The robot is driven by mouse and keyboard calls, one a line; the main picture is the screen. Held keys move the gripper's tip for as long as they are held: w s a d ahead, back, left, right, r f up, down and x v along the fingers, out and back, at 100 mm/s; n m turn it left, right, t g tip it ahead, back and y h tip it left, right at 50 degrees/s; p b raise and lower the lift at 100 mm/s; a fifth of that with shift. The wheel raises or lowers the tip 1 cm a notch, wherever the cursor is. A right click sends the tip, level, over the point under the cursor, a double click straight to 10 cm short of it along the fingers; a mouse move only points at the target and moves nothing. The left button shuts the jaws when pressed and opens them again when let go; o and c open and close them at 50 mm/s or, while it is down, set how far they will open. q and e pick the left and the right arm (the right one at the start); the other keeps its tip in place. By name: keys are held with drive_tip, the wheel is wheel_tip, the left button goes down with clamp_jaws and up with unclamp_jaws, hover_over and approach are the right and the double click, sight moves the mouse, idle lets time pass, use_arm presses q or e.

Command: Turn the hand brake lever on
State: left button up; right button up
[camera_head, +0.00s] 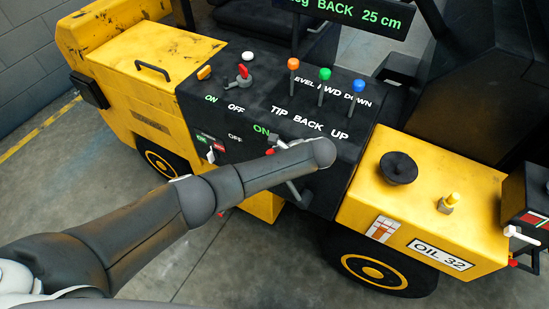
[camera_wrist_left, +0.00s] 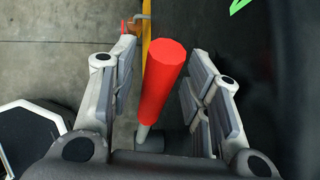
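A lever with a red handle (camera_wrist_left: 164,80) stands between the fingers of my left gripper (camera_wrist_left: 160,75) in the left wrist view. The fingers are open on both sides of it, with a narrow gap visible on its left. In the head view my left forearm reaches across the front of the black panel, and my left gripper (camera_head: 280,145) is mostly hidden behind it. A bit of the red handle (camera_head: 270,152) shows there, below a green "ON" label. No readable label names the hand brake. My right gripper is not in view.
The black control panel (camera_head: 228,105) also carries a red lever (camera_head: 243,75), orange, green and blue knobs, and a small switch (camera_head: 210,153). Yellow machine bodies flank it, with a black cap (camera_head: 398,168) on the right one. Open floor lies in front.

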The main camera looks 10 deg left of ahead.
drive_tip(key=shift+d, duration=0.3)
use_arm(q)
drive_tip(key=v, duration=1.2)
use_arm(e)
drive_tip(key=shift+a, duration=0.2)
use_arm(q)
drive_tip(key=shift+f, duration=0.1)
